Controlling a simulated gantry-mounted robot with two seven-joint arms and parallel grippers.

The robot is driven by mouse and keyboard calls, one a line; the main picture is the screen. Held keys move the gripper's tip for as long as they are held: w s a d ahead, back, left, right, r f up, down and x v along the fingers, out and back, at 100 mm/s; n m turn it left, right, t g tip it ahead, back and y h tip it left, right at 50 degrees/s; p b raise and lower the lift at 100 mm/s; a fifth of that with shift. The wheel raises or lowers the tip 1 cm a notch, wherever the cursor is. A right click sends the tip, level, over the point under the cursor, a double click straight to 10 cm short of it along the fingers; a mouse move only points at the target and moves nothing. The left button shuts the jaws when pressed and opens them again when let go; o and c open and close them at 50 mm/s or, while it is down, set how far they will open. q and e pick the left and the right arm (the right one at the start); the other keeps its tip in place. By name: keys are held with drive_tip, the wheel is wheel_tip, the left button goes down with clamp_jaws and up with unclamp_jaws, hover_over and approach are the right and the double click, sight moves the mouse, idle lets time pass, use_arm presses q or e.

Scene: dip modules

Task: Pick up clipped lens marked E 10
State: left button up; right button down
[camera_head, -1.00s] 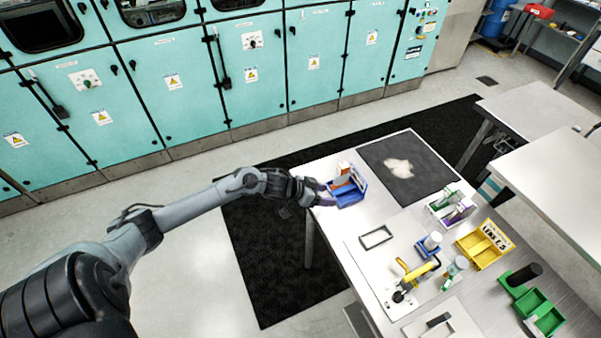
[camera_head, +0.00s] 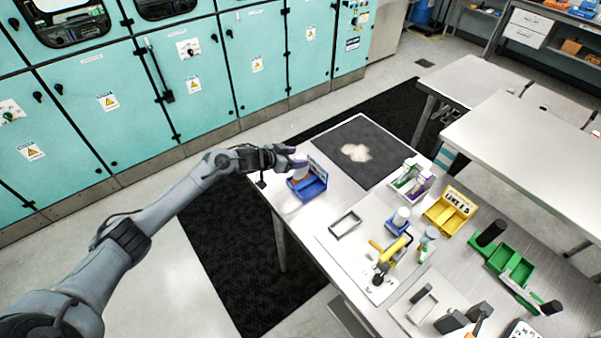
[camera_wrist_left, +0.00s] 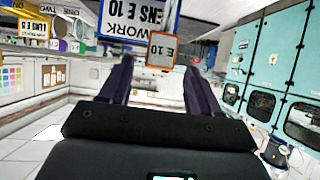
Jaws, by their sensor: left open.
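The clipped lens marked E 10 (camera_wrist_left: 161,50) shows upside down in the left wrist view as an orange-framed tag. It appears between the fingertips of my left gripper (camera_wrist_left: 158,66), which is open, with a gap to each finger. In the head view, my left gripper (camera_head: 297,162) is over the far-left side of the blue bin (camera_head: 313,187) on the table corner. The fingers partly hide what is in the bin. My right gripper is not in view.
A black mat (camera_head: 345,148) with a pale cloth lies behind the bin. To the right are a yellow bin (camera_head: 447,213), green bins (camera_head: 512,265) and a white rack (camera_head: 405,182). A grey frame (camera_head: 345,224) and a yellow-handled device (camera_head: 388,253) stand nearer. Bare table surrounds the blue bin.

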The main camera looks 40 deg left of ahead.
use_arm(q)
drive_tip(key=shift+x, duration=2.35)
drive_tip(key=shift+s+d+f, duration=0.1)
drive_tip(key=shift+s+f, duration=0.05)
drive_tip(key=shift+s, duration=0.05)
clamp_jaws()
